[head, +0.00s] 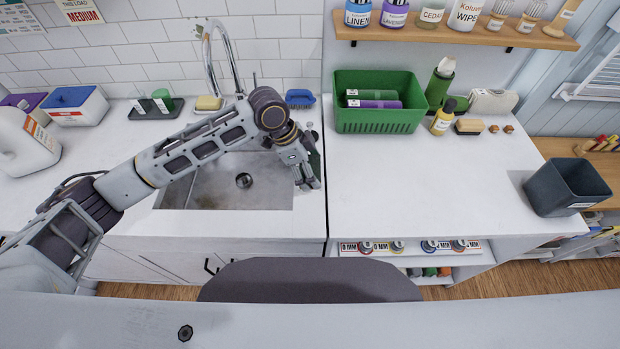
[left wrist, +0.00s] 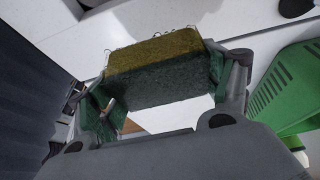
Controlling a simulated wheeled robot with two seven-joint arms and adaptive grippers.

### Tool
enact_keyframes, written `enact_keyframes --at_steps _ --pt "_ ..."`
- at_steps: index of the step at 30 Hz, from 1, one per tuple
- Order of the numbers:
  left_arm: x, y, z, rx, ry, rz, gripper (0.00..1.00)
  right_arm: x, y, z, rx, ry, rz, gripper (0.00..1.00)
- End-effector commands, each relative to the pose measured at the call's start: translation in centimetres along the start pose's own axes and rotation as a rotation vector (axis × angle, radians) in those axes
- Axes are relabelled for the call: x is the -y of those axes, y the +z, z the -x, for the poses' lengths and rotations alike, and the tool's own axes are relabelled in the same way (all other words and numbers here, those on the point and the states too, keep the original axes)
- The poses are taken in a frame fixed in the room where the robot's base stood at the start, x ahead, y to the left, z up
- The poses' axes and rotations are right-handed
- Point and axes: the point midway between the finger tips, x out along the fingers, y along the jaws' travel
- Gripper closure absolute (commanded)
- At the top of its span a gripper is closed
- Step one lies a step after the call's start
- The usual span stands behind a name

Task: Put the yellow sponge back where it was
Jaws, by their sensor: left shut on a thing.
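My left gripper (head: 308,172) is over the right edge of the sink, pointing down. In the left wrist view, its two fingers (left wrist: 166,92) are shut on a sponge (left wrist: 160,55) with a yellow upper layer and a dark green lower layer. In the head view the held sponge is mostly hidden by the gripper; a dark green patch shows at its right side. Another yellow block (head: 208,103), which looks like a sponge, lies on the back rim of the sink, left of the tap. My right gripper is not in view.
The steel sink (head: 240,185) lies under my left arm, with a curved tap (head: 222,50) behind it. A blue brush (head: 300,97) lies right of the tap. A green basket (head: 378,120) stands right of the gripper. The white counter in front of the basket (head: 420,190) is clear.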

Motion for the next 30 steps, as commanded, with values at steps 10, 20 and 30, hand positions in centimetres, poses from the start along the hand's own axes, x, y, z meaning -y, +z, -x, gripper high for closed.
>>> enact_keyframes --at_steps 10,20,30 --pt "-0.1 1.4 -3.3 0.001 0.003 0.002 0.40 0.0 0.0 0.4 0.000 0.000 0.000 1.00" --pt "0.0 1.9 -4.5 0.001 0.000 -0.001 0.40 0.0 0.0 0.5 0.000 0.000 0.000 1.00" --pt "0.0 2.0 -4.7 0.000 0.000 0.000 0.17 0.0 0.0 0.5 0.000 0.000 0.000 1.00"
